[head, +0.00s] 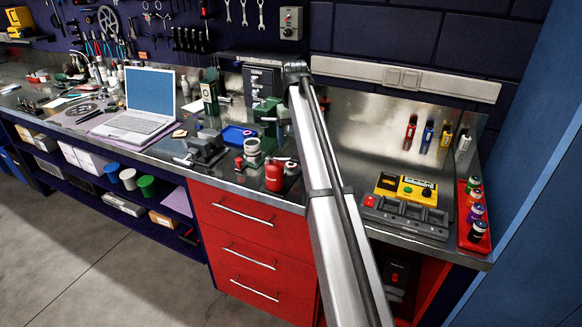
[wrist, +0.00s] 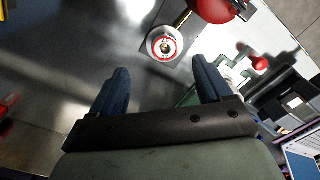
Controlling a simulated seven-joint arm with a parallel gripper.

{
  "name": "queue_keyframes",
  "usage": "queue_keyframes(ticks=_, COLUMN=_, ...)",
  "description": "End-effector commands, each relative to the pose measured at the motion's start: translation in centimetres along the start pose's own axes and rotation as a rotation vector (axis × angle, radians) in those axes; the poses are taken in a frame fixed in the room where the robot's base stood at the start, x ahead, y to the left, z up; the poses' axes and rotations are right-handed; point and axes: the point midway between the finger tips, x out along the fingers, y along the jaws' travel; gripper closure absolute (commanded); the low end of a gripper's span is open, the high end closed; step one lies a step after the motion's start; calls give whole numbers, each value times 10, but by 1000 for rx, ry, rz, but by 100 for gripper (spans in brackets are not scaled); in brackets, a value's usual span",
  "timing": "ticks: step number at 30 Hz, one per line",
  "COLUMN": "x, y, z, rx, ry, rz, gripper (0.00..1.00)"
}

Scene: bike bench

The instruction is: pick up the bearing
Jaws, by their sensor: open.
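In the wrist view, a small round piece (wrist: 165,45) with a pale outer ring, a red ring inside it and a dark, brassy centre lies beyond my fingertips, near the top middle. It may be the bearing, but I cannot tell for sure. My gripper (wrist: 162,80) is open, with its two dark blue fingers wide apart and nothing between them. The round piece is ahead of the gap, apart from both fingers. In the head view my silver arm reaches over the bench, and I cannot clearly make out the gripper or a bearing.
A red rounded object (wrist: 213,9) is close beyond the round piece. In the head view, a red can (head: 274,178), a pale tin (head: 252,147), a blue tray (head: 236,135) and a vise (head: 206,149) crowd the bench left of my arm. Bare metal bench shows left in the wrist view.

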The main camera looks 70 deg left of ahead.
Motion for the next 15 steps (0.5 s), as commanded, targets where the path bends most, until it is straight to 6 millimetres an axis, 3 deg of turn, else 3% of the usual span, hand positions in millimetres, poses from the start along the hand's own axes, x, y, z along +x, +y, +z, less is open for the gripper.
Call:
queue_keyframes(ticks=6, x=34, y=0, z=0, rx=0, ry=0, rz=0, gripper=21)
queue_keyframes(ticks=15, x=51, y=-3, z=-3, rx=-1, ry=0, rz=0, gripper=21)
